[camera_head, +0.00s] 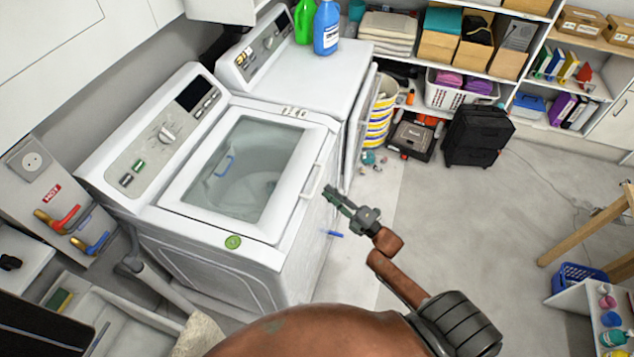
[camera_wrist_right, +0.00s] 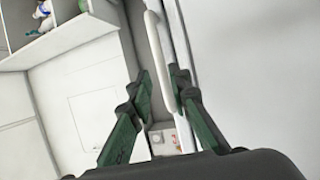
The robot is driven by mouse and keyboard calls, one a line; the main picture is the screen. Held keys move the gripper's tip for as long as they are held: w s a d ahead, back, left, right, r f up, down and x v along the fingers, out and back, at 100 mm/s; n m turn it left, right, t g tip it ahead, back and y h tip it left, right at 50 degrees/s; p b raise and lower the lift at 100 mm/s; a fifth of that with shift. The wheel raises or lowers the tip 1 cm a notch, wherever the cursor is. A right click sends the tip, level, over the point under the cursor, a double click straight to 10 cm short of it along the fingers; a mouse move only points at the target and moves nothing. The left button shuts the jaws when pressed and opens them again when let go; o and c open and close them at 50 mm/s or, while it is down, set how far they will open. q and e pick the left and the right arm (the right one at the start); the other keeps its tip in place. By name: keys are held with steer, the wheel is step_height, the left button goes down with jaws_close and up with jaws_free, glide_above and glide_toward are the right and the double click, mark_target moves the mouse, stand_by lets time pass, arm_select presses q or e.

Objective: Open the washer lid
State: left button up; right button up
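The white washer (camera_head: 215,265) stands at the left with its glass-windowed lid (camera_head: 278,222) down. A white bar handle (camera_head: 312,182) runs along the lid's right edge. My right gripper (camera_head: 332,196) is just to the right of this handle, its fingers pointing toward the washer. In the right wrist view, my right gripper (camera_wrist_right: 161,78) is open, and the white handle (camera_wrist_right: 158,50) appears between its two green-and-black fingers. I cannot tell whether a finger touches the handle. My left gripper is not in view.
A second white machine (camera_head: 330,75) stands behind the washer, with green (camera_head: 304,20) and blue (camera_head: 327,28) bottles on top. A sink (camera_head: 125,325) is at the lower left. Shelves (camera_head: 490,65) and a black suitcase (camera_head: 478,135) stand at the back. Floor to the right is largely clear.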

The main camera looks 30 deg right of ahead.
mark_target(317, 181)
steer(key=x, duration=0.6)
steer(key=shift+w, duration=0.35)
steer(key=shift+c, duration=0.4)
jaws_close()
